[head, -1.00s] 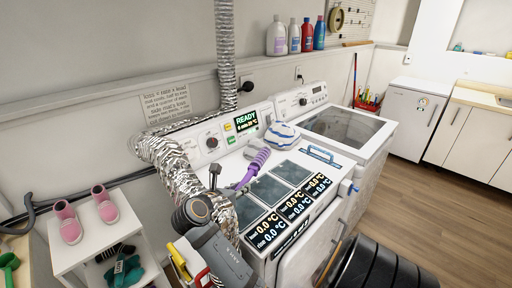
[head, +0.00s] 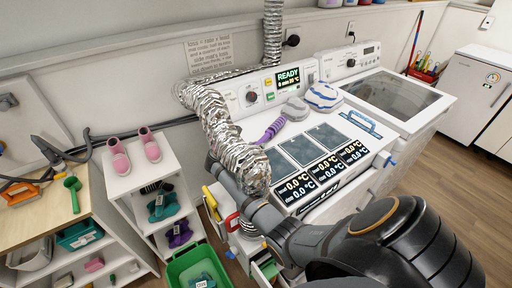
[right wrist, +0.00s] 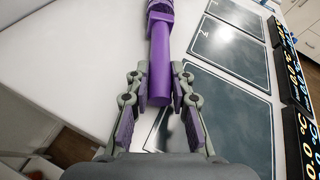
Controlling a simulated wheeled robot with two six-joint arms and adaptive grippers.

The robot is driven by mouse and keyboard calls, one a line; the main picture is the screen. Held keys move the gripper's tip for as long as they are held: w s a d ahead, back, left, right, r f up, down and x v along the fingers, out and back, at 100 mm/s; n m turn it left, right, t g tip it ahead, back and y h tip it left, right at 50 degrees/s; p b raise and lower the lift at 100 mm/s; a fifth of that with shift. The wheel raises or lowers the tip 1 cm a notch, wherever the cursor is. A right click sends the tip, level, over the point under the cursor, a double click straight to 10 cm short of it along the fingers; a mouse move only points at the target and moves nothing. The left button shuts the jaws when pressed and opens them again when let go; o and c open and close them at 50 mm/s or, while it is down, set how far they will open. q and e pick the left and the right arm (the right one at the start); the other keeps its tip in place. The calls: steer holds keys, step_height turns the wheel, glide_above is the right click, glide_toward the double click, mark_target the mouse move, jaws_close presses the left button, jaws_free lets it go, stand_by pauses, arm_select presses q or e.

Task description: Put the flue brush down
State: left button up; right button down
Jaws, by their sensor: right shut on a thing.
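The purple flue brush (head: 270,131) is over the white dryer top, left of the dark panels, its handle end partly hidden by the silver duct in the head view. In the right wrist view the purple handle (right wrist: 160,62) runs away from me between my fingers, its bristle end cut off at the top edge. My right gripper (right wrist: 158,80) is shut on the end of this handle. In the head view its fingers are hidden behind the duct. I cannot tell whether the brush touches the dryer top. My left gripper is not in view.
The crinkled silver duct (head: 228,140) hangs in front of my right arm. Dark panels (head: 325,136) with number displays lie right of the brush. Grey and blue-white bundles (head: 322,96) sit behind it. A shelf with pink shoes (head: 149,146) and a green bin (head: 196,262) stand left.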

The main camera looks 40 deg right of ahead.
steer(key=shift+f, duration=0.3)
steer(key=shift+f, duration=0.25)
